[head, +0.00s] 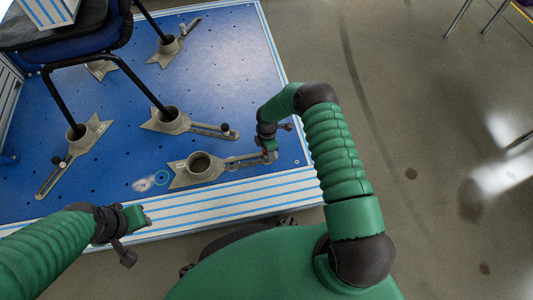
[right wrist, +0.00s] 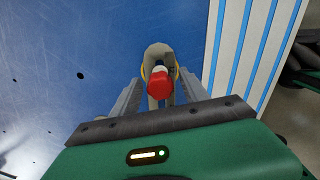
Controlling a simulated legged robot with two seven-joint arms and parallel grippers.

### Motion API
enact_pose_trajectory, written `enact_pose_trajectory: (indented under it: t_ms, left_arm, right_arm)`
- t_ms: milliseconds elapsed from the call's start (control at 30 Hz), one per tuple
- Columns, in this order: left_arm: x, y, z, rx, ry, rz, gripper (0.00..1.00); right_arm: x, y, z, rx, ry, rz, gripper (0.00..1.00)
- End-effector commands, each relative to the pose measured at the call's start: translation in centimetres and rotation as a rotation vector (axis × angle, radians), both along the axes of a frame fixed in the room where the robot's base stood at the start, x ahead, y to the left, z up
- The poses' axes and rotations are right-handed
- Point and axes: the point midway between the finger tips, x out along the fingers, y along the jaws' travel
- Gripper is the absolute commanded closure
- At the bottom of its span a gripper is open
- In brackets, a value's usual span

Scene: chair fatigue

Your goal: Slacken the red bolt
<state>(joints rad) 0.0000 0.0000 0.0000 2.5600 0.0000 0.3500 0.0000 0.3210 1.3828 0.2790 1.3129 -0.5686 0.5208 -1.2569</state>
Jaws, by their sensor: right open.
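The red bolt (right wrist: 159,82) shows in the right wrist view, at the end of a grey slotted clamp arm (right wrist: 155,50). My right gripper (right wrist: 155,92) is open, with one finger on each side of the bolt; I cannot tell whether they touch it. In the head view the right gripper (head: 269,148) is over the end of the clamp arm, and only a little red of the bolt shows there. The clamp's empty round cup (head: 201,163) lies nearer the middle of the platform. My left gripper (head: 141,217) is off the platform's front edge, its fingers too small to judge.
The blue platform (head: 232,65) has a blue-and-white striped edge (head: 235,200). Other clamps (head: 172,121) hold the black legs of a chair (head: 85,45) at the upper left. Bare floor (head: 430,130) lies to the right.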

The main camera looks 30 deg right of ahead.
Motion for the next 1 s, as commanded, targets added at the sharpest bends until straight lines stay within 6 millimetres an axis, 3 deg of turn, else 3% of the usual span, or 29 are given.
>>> enact_pose_trajectory:
  t_ms: [100,300,533,700,1000]
  left_arm:
    - [0.0,0.0,0.13,0.0,0.0,0.0,0.64]
    - [0.0,0.0,0.56,0.0,0.0,0.0,0.64]
    - [0.0,0.0,0.57,0.0,0.0,0.0,0.64]
    - [0.0,0.0,0.92,0.0,0.0,0.0,0.64]
    - [0.0,0.0,1.0,0.0,0.0,0.0,0.64]
  right_arm:
    - [-0.01,0.02,0.07,-0.001,0.0,-0.038,0.47]
    - [0.01,0.04,0.07,-0.001,-0.001,-0.346,0.47]
    - [-0.01,0.03,0.04,-0.001,0.0,-0.381,0.47]
    - [-0.02,0.05,0.09,-0.001,0.0,-0.667,0.47]
    - [-0.03,0.01,0.06,-0.002,0.0,-0.773,0.47]
